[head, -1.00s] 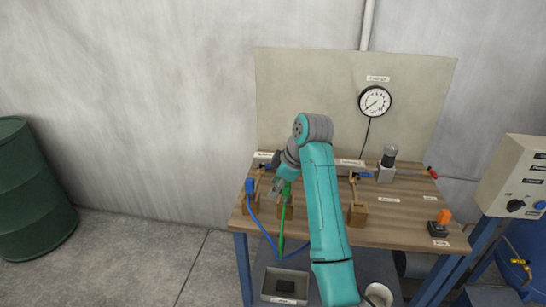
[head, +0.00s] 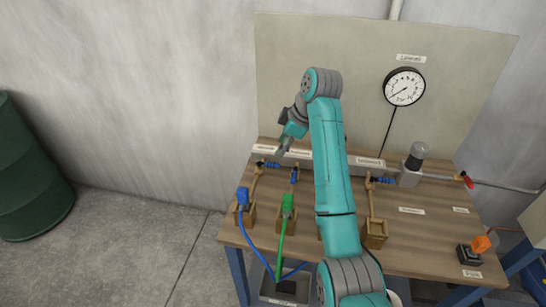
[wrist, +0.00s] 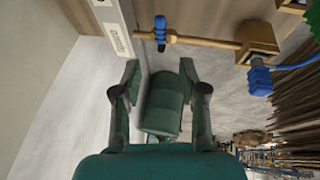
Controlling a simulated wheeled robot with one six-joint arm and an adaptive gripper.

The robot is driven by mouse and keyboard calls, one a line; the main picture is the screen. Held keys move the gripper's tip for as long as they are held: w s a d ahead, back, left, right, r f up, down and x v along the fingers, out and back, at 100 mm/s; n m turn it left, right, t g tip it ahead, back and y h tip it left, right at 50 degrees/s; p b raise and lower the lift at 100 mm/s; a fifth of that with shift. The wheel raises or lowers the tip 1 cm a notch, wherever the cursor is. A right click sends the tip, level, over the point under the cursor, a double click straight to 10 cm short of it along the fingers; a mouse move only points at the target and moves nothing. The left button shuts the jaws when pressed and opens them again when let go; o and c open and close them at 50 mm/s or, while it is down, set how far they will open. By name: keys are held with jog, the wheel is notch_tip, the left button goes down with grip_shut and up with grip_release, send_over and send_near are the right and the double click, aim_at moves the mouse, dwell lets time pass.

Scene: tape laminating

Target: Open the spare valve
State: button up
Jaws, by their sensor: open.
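Several small valves sit along the grey rail (head: 330,160) at the back of the bench. In the head view, blue-handled valves show at the left (head: 268,164), left of centre (head: 294,176) and right of my arm (head: 382,180); a red-handled valve (head: 467,181) is at the far right. The labels are too small to tell which valve is the spare. My gripper (head: 282,151) is open and empty above the rail's left part. In the wrist view, a blue-handled valve (wrist: 160,30) on a brass pipe lies beyond my open fingers (wrist: 158,72), apart from them.
Wooden blocks hold a blue connector (head: 242,197) and a green connector (head: 288,204) with hoses. A gauge (head: 404,86) hangs on the back panel (head: 460,60). An orange switch (head: 481,243) sits at front right. The bench's right part (head: 430,230) has free room.

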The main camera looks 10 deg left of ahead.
aim_at(270, 163)
jog(key=x, duration=0.9)
jog(key=shift+a+f, duration=0.1)
jog(key=shift+f, duration=0.15)
grip_shut()
